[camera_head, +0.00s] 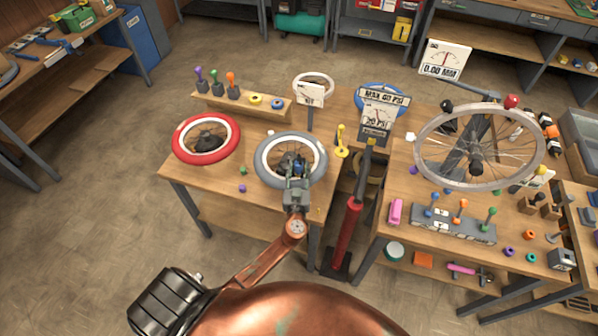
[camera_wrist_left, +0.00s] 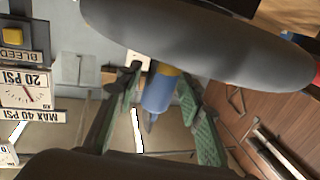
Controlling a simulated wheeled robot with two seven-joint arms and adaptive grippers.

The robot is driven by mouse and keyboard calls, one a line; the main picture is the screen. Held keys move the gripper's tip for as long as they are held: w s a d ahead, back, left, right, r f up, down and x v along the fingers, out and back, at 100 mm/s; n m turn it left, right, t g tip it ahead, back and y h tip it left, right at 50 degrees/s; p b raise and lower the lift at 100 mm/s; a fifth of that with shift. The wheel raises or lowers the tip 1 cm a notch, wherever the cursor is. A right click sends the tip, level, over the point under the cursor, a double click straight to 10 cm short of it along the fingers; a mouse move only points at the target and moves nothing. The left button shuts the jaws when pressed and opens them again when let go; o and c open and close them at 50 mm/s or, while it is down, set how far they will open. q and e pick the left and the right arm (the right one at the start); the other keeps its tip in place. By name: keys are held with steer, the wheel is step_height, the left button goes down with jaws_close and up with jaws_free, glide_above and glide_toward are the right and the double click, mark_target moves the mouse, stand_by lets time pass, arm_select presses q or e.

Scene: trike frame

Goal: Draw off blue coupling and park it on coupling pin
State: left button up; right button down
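The blue coupling (camera_wrist_left: 158,90) shows in the left wrist view between my left gripper's green fingers. In the head view the coupling (camera_head: 298,168) is a small blue spot inside the grey-tyred wheel (camera_head: 264,160), partly hidden by my gripper. My left gripper (camera_head: 296,180) reaches over this wheel from the front. Its fingers (camera_wrist_left: 160,82) stand either side of the coupling, with a narrow gap visible on the left. I cannot tell which part is the coupling pin. My right gripper is not in view.
A red-tyred wheel (camera_head: 184,150) lies on the left. A rack (camera_head: 215,103) with coloured knobs and rings stands behind. A gauge (camera_head: 377,116), yellow lever (camera_head: 341,142) and red pump (camera_head: 347,235) are close on the right. A large spoked wheel (camera_head: 420,135) stands on the right bench.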

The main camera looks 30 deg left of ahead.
mark_target(298, 163)
arm_select(q)
jaws_close()
steer(key=shift+r, duration=0.1)
stand_by(0.3)
steer(key=shift+r, duration=0.55)
step_height(298, 163, up, 2)
steer(key=shift+s+r+p, duration=0.15)
steer(key=shift+r+p, duration=0.05)
steer(key=shift+p, duration=0.1)
steer(key=s+d+r, duration=0.2)
steer(key=s+r, duration=0.7)
steer(key=s, duration=0.4)
steer(key=shift+s+r, duration=0.2)
steer(key=shift+s, duration=0.1)
steer(key=shift+r, duration=0.15)
